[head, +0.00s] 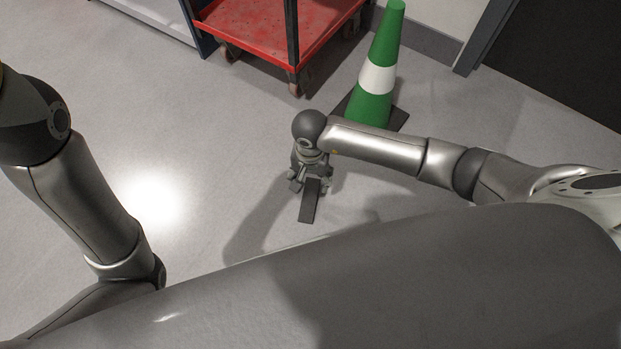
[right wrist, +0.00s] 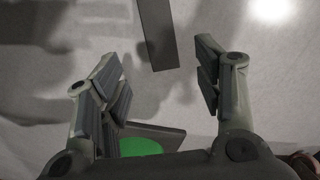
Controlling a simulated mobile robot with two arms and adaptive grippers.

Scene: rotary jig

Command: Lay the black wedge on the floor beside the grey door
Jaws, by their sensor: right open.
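The black wedge (head: 308,206) is a narrow dark bar that appears to lie on the floor below my right gripper (head: 311,184) in the head view. In the right wrist view the wedge (right wrist: 157,36) reaches in from the top edge. My right gripper (right wrist: 160,58) is open there, with a finger on either side of the wedge's near end and visible gaps between. The wedge's far end is cut off in that view. A dark panel (head: 565,60) at the top right looks like the grey door. My left arm shows at the left, but its gripper is out of view.
A green cone with a white band (head: 377,79) stands just behind my right forearm; its green body (right wrist: 140,147) also shows in the right wrist view. A red cart (head: 270,30) on casters is at the top. Floor to the left of the wedge is clear.

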